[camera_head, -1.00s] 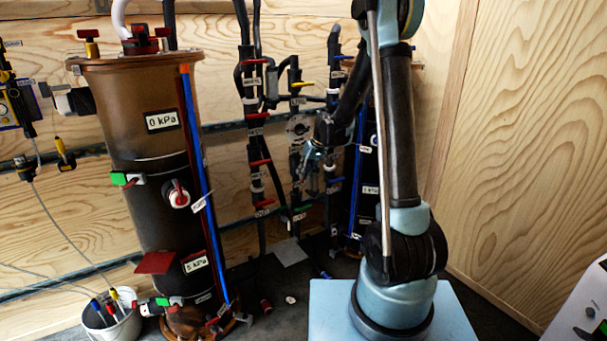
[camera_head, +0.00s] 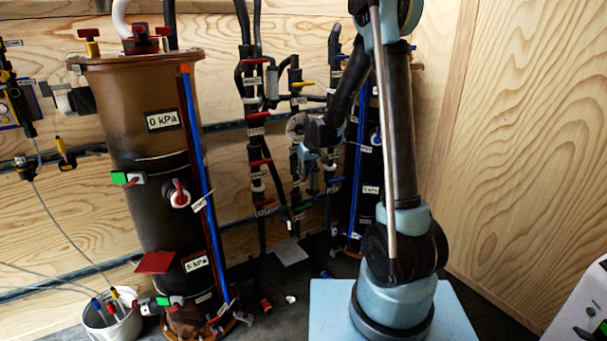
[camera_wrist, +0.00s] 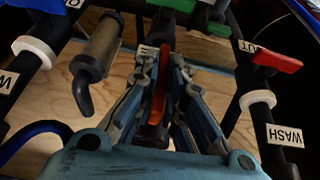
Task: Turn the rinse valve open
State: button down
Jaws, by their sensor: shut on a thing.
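In the wrist view, my gripper (camera_wrist: 163,62) is shut on an orange valve handle (camera_wrist: 159,92), with one finger on each side of it. The handle stands lengthwise between the fingers on a dark vertical pipe. A white label behind the left finger is mostly covered, so I cannot read whether this is the rinse valve. In the head view, my gripper (camera_head: 302,170) is at the pipes in the middle of the back wall. The held handle cannot be made out there.
In the wrist view, a red handle (camera_wrist: 277,60) and a WASH label (camera_wrist: 285,136) are on the right pipe. A green handle (camera_wrist: 188,12) lies beyond my fingers. A bent grey spout (camera_wrist: 98,50) is close on the left. A large filter column (camera_head: 150,135) stands left in the head view.

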jog(key=c, duration=1.7)
grip_release()
jog(key=shift+v, duration=5.95)
jog(key=shift+s+d, duration=0.1)
jog(key=shift+d, duration=0.05)
jog(key=s+d+m+h, duration=0.1)
jog(key=s+d+m, duration=0.1)
jog(key=s+d, duration=0.9)
jog(key=s+d+m+h, duration=0.15)
jog(key=s+d, duration=0.55)
jog(key=s, duration=0.8)
jog(key=s+d+f+m, duration=0.1)
jog(key=s, duration=0.2)
jog(key=s+d+f+m+g, duration=0.1)
jog(key=s+f, duration=0.1)
jog(key=s, duration=0.2)
jog(key=s+d+f+m, duration=0.1)
jog(key=s+f, duration=0.1)
jog(key=s, duration=0.2)
jog(key=shift+d+f+g, duration=0.2)
jog(key=shift+g, duration=0.1)
